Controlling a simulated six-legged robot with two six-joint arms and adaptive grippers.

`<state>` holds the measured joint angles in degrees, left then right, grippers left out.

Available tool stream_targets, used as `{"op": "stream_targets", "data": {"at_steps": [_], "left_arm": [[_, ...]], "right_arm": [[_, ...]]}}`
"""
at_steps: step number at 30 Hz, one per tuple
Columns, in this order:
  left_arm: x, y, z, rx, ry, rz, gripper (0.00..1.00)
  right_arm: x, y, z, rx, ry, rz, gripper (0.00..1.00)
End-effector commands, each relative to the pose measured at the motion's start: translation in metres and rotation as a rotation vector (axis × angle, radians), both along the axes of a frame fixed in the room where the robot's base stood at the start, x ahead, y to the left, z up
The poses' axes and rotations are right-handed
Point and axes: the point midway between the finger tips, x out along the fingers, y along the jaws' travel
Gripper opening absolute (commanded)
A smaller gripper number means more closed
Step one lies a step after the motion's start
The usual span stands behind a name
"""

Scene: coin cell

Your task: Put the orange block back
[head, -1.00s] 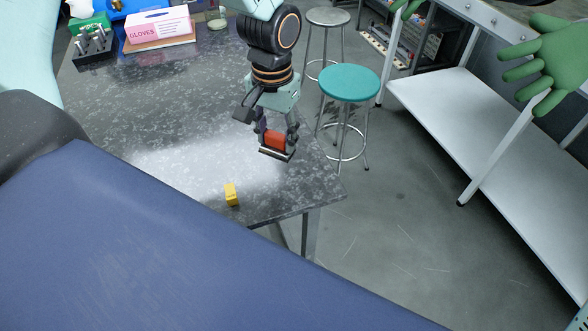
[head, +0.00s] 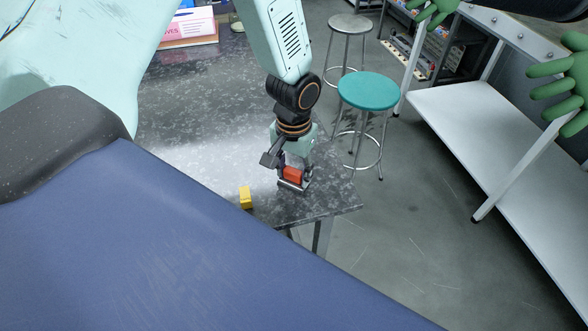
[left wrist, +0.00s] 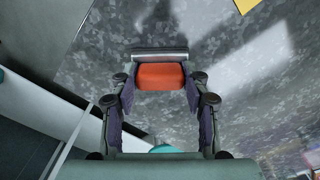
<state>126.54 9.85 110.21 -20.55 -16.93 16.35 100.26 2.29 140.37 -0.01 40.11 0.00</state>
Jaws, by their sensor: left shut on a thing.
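The orange block (head: 293,174) is held by my left gripper (head: 292,179) near the right corner of the dark speckled table (head: 215,125). In the left wrist view the orange block (left wrist: 160,76) sits between the two fingers, with a grey metal bar across its far side. The gripper points down and is shut on the block. I cannot tell whether the block touches the tabletop or hangs just above it. A yellow block (head: 246,197) stands on the table to the left and nearer. It shows partly at the top of the left wrist view (left wrist: 243,5). My right gripper is not in view.
A glove box (head: 190,26) lies at the far left. A teal stool (head: 369,91) and a grey stool (head: 350,24) stand beyond the table's right edge. Green gloves (head: 565,85) hang near a white shelf (head: 495,135). A blue surface (head: 170,250) fills the foreground.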

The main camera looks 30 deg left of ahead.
Motion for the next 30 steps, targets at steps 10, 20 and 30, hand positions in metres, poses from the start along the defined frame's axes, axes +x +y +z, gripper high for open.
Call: {"op": "stream_targets", "data": {"at_steps": [10,20,30], "left_arm": [[0.0013,-0.0004,-0.0029,0.0,0.0,-0.001,0.21],[0.0011,-0.0004,-0.003,0.0,0.0,-0.001,0.69],[0.0015,-0.0004,0.0015,0.0,-0.001,-0.001,0.69]], "right_arm": [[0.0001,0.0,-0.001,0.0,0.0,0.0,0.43],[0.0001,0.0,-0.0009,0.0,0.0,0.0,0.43],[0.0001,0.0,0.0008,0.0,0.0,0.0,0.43]]}}
